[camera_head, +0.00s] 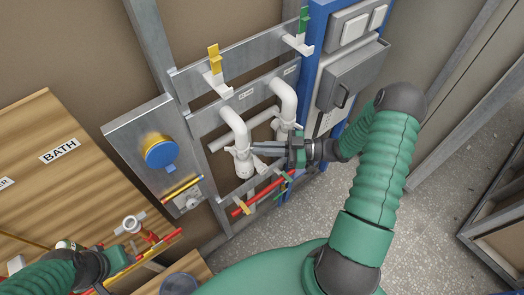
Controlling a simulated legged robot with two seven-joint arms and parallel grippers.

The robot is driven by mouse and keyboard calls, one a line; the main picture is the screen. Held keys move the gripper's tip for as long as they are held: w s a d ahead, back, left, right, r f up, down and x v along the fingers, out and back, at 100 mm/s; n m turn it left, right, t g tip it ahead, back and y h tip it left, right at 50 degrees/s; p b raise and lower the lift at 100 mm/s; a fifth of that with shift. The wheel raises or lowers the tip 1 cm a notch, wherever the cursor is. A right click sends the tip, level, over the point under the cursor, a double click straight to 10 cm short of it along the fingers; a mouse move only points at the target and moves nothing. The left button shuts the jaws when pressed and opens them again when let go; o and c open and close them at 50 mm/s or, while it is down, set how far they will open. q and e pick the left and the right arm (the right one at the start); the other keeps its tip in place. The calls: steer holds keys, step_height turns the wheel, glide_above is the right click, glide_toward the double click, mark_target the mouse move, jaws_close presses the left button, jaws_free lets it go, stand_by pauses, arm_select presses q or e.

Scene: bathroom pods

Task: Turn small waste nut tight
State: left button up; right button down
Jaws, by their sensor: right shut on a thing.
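Two white curved waste pipes come out of the metal rail, the left one (234,127) and the right one (285,103). White nuts and fittings (243,167) sit at the lower end of the left pipe. My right gripper (256,148) reaches in from the right, its fingers level, and is shut on the white waste nut of the left pipe. The fingers partly hide the nut, and its thread cannot be seen. My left gripper (112,262) is low at the left, over the bench, beside red and yellow pipe pieces; its jaw opening is unclear.
A metal plate with a blue round cap (161,152) stands left of the pipes. Red pipes (262,194) run below them. A grey box (352,75) on a blue frame stands at the right. A wooden bench marked BATH (100,187) fills the left. Speckled floor is clear at the right.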

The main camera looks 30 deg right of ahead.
arm_select(q)
steer(key=shift+a+f, duration=0.1)
steer(key=shift+f, duration=0.45)
arm_select(e)
steer(key=shift+w+d+r+n+g+y, duration=0.1)
steer(key=shift+w+d+n+g+y, duration=0.2)
steer(key=shift+n+g, duration=0.35)
steer(key=c, duration=1.6)
jaws_free()
steer(key=shift+o, duration=0.2)
